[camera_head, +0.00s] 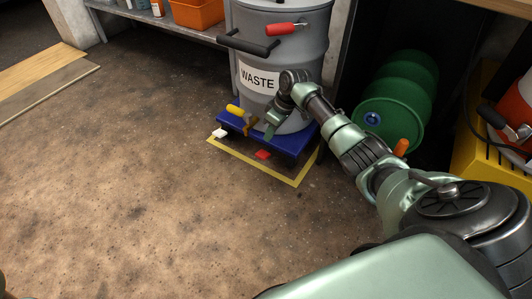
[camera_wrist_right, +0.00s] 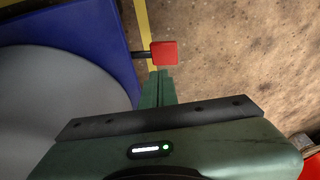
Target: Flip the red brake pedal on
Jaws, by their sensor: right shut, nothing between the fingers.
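The red brake pedal (camera_head: 263,154) sticks out from the front edge of the blue dolly (camera_head: 303,142) under the grey waste drum (camera_head: 309,50). In the right wrist view the red pedal (camera_wrist_right: 164,54) is a small square on a dark stem, just beyond my fingertips. My right gripper (camera_head: 269,133) is shut and empty, pointing down in front of the drum near the pedal. Its fingers (camera_wrist_right: 164,74) lie together in the wrist view, very close to the pedal; I cannot tell whether they touch. My left gripper is not in view.
A white pedal (camera_head: 219,133) sits at the dolly's left. A yellow-handled part (camera_head: 236,111) is at the drum's lower front. Yellow tape (camera_head: 262,170) borders the dolly. A green drum (camera_head: 398,95) lies to the right.

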